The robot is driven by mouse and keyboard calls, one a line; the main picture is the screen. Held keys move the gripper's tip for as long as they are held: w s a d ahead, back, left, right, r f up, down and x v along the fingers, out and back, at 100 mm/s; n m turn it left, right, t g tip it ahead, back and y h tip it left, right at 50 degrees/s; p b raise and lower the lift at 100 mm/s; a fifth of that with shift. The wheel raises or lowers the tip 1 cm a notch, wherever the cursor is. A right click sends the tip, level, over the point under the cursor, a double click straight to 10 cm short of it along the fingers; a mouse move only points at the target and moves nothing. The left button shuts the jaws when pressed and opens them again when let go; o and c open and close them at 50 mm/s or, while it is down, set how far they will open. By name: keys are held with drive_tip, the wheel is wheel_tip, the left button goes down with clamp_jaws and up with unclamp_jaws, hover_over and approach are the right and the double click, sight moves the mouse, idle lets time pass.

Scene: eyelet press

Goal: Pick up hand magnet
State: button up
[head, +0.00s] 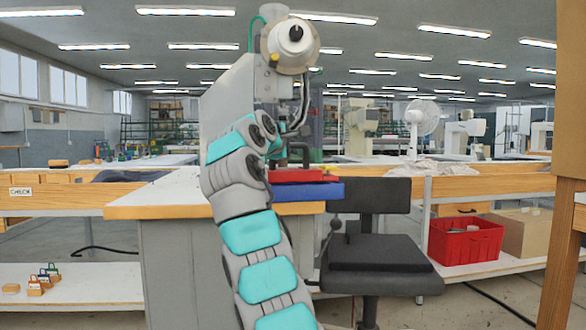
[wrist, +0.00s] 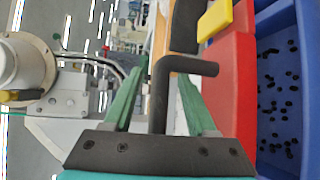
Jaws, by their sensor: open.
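A red block with a black bar handle, which looks like the hand magnet (head: 298,175), sits on the blue tray (head: 300,191) at the edge of the white bench. In the wrist view the hand magnet's red body (wrist: 232,85) is at the right, and its black handle stands out from it. My gripper (wrist: 158,78) is open, with one green finger on each side of the handle's long bar. A gap shows on both sides, so the fingers look apart from it. The handle's near end is hidden by my gripper. In the head view my arm hides most of my gripper.
The grey press (head: 228,105) stands close on the left. A yellow piece (wrist: 214,19) is beside the red body. Small black bits lie in the blue tray. A black chair (head: 380,250) and a red crate (head: 465,240) are to the right.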

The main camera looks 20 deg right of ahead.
drive_tip(key=shift+w+d, duration=0.25)
drive_tip(key=shift+d, duration=0.05)
clamp_jaws()
idle(1.2)
